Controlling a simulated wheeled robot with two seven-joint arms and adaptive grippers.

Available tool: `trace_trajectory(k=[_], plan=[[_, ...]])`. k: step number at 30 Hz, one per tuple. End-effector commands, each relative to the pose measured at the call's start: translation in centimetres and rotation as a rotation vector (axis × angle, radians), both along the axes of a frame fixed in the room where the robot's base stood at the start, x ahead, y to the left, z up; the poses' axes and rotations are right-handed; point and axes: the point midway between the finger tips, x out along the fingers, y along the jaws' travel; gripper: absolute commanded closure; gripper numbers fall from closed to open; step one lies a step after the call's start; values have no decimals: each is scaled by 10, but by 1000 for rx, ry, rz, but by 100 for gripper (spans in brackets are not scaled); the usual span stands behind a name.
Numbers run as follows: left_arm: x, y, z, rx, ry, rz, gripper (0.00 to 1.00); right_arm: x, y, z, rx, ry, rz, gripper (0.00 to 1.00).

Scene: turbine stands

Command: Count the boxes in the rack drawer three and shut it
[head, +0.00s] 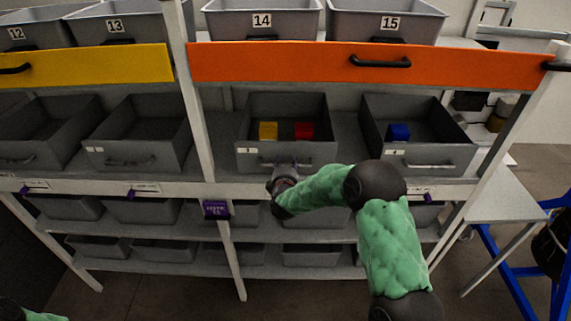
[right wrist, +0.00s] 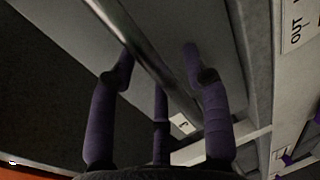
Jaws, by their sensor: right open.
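Drawer three (head: 246,153) is a grey bin on the rack's middle shelf, its inside visible from above in the head view. It holds a yellow box (head: 268,131) and a red box (head: 304,131), standing apart. My right gripper (head: 286,166) is at the front of this drawer. In the right wrist view, the open purple fingers (right wrist: 158,58) lie on both sides of the drawer's metal handle bar (right wrist: 150,58), and a label reading 3 (right wrist: 181,124) shows beyond. Whether they touch the bar is unclear. My left gripper is out of view.
Drawer four (head: 430,158), right of drawer three, holds a blue box (head: 398,132). An orange drawer front (head: 280,63) spans above. A white rack post (head: 197,110) stands close left. A white side table (head: 500,195) is at the right.

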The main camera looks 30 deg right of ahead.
Motion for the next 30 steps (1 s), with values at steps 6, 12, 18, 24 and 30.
trace_trajectory(k=[6,12,18,24,30], plan=[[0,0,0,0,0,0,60,-29,19,8,0,0,3,52],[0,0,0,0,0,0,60,-62,39,16,1,-2,2,52],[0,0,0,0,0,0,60,-86,54,20,0,-1,2,52],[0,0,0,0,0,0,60,-95,59,22,0,0,1,52],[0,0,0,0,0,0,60,-95,59,22,0,0,1,52]])
